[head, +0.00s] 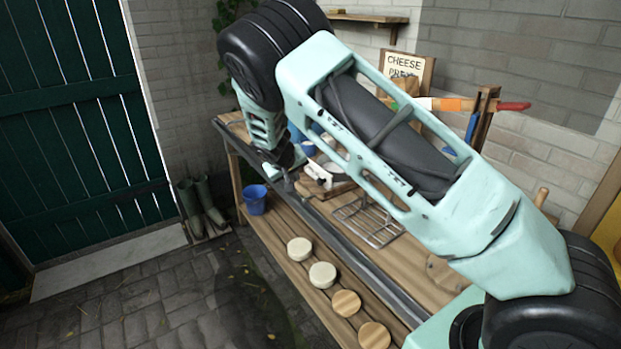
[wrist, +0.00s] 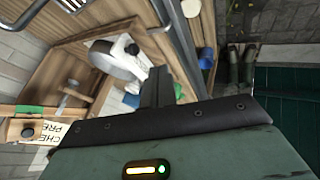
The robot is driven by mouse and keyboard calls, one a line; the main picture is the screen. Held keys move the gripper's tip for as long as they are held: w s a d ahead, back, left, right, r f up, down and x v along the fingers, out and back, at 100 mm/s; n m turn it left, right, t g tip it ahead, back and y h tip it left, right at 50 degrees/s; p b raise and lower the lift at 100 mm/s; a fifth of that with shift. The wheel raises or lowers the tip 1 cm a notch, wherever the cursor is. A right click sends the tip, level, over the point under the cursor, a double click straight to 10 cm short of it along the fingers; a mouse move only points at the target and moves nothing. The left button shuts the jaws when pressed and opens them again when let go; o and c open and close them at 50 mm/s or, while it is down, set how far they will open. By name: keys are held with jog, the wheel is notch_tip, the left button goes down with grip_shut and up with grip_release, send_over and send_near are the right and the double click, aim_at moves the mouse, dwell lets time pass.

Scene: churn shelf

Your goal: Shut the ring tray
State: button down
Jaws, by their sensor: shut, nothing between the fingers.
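My gripper (head: 284,180) is at the far left part of the wooden bench, pointing down near its dark front rail. In the wrist view its fingers (wrist: 157,86) are together with nothing between them. Beside them in that view is a white device with a rounded body (wrist: 112,60), standing on or in a brown wooden piece; it also shows in the head view (head: 318,174). I cannot tell for certain which piece is the ring tray, or how far open it is. My arm hides much of the bench in the head view.
A wire rack (head: 368,222) stands on the bench. Several round discs, such as this pale one (head: 322,275), line the lower shelf. A blue bucket (head: 255,199) is at the left end, near boots (head: 203,208). A cheese sign (head: 408,68) is behind. Paved floor in front is clear.

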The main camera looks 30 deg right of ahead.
jog(key=w+d+f+p, duration=0.1)
jog(key=d+f, duration=0.1)
jog(key=w+d+f+p, duration=0.1)
jog(key=d+f+p, duration=0.1)
jog(key=d+f, duration=0.1)
jog(key=w+d+f+p, duration=0.1)
jog(key=w+d+f, duration=0.1)
jog(key=shift+d+f+p, duration=0.15)
jog(key=shift+d+p, duration=0.1)
jog(key=shift+p, duration=0.15)
jog(key=shift+d+f+p, duration=0.1)
jog(key=shift+d+p, duration=0.25)
jog(key=shift+d, duration=0.4)
jog(key=shift+d, duration=0.15)
